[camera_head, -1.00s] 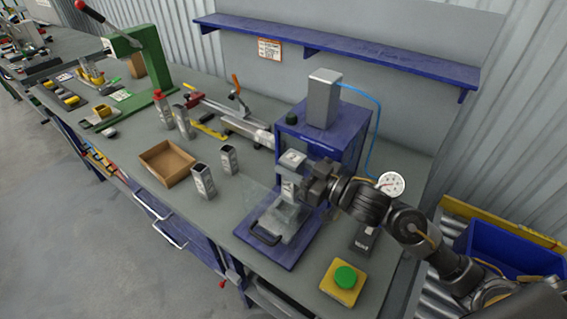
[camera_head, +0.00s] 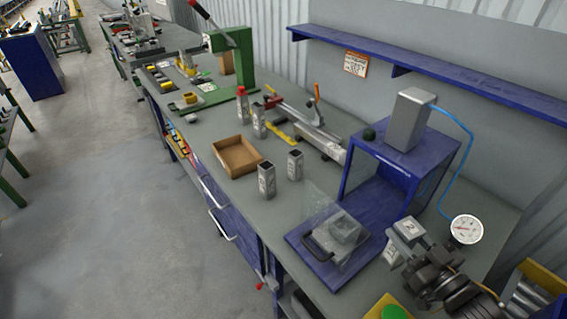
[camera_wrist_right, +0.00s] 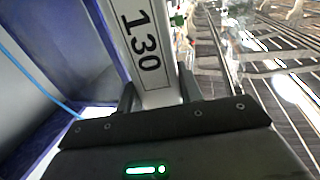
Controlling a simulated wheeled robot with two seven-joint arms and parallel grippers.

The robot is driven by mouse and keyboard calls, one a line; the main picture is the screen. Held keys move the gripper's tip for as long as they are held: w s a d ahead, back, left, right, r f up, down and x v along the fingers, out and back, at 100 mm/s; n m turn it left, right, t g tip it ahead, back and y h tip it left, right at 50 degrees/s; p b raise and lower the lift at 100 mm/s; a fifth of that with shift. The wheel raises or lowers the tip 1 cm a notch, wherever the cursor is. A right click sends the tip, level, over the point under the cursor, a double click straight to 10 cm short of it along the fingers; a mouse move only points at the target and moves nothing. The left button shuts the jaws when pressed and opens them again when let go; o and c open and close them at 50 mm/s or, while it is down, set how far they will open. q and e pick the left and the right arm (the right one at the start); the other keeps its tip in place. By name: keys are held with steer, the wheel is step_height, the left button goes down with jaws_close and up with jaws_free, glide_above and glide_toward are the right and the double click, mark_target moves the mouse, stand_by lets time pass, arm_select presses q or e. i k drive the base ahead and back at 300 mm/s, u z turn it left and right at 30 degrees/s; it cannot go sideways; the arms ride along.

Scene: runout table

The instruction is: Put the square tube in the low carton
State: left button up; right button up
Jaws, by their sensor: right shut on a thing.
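The low carton (camera_head: 238,154) is an open brown box on the bench, empty as far as I see. My right gripper (camera_head: 412,258) is at the lower right in the head view, beside the blue press and well away from the carton. It is shut on a grey square tube (camera_head: 405,233), held tilted. In the right wrist view the tube (camera_wrist_right: 146,45) shows a white label reading 130 between the fingers (camera_wrist_right: 157,92). Other square tubes stand upright near the carton, one (camera_head: 266,179) in front and one (camera_head: 295,165) to its right. My left gripper is out of view.
The blue press (camera_head: 385,190) with a clear guard (camera_head: 335,225) stands between my gripper and the carton. A tube (camera_head: 259,121) and a red-topped one (camera_head: 242,106) stand behind the carton. A dial gauge (camera_head: 465,229) and green button (camera_head: 394,313) are close by.

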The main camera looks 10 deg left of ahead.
mark_target(239, 158)
steer(key=z, duration=2.8)
steer(key=k, duration=2.75)
steer(key=u, duration=2.5)
steer(key=i, duration=1.65)
steer(key=z, duration=0.05)
